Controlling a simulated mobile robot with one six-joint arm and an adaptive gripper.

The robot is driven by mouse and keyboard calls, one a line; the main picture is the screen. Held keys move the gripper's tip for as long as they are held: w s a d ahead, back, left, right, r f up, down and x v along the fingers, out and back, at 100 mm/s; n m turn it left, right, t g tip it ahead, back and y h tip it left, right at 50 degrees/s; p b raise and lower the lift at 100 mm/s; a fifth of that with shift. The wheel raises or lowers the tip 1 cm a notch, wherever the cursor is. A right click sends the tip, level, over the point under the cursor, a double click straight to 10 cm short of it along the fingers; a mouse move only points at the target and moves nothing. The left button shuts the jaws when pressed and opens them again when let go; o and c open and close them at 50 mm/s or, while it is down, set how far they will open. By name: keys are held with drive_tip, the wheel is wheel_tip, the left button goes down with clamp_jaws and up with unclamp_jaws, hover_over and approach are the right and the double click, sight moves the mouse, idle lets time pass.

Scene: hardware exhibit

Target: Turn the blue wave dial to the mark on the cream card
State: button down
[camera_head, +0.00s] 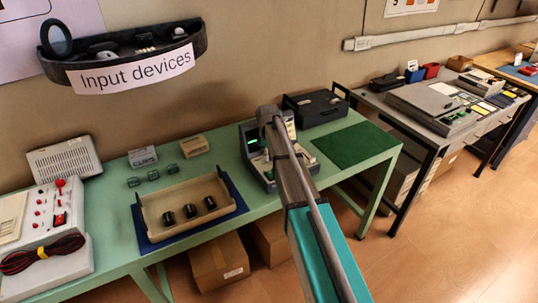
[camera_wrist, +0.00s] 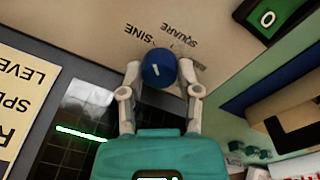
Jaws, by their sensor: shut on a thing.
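The blue dial (camera_wrist: 158,66) is round, with a short white pointer line on its face. It sits on a cream panel (camera_wrist: 85,25) that reads SINE and SQUARE beside it, upside down in the wrist view; a third label is partly hidden. My gripper (camera_wrist: 160,73) is shut on the dial, one finger on each side. A cream card (camera_wrist: 25,100) with large, partly cut-off text shows at the left. In the head view the instrument (camera_head: 249,138) with a green screen stands on the green table, and my arm hides the dial and gripper.
A beige tray (camera_head: 150,222) with several black knobs lies left of the instrument. A black case (camera_head: 318,107) stands behind it to the right, near a dark green mat (camera_head: 357,144). The Input devices shelf (camera_head: 125,50) hangs above.

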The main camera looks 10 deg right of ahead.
drive_tip(key=shift+m, duration=0.3)
drive_tip(key=m, duration=0.3)
drive_tip(key=shift+m, duration=0.4)
drive_tip(key=m, duration=0.4)
drive_tip(key=shift+m, duration=0.3)
drive_tip(key=m, duration=0.4)
drive_tip(key=shift+g, duration=0.3)
drive_tip(key=m, duration=0.4)
drive_tip(key=shift+m, duration=0.3)
drive_tip(key=shift+c, duration=1.5)
unclamp_jaws()
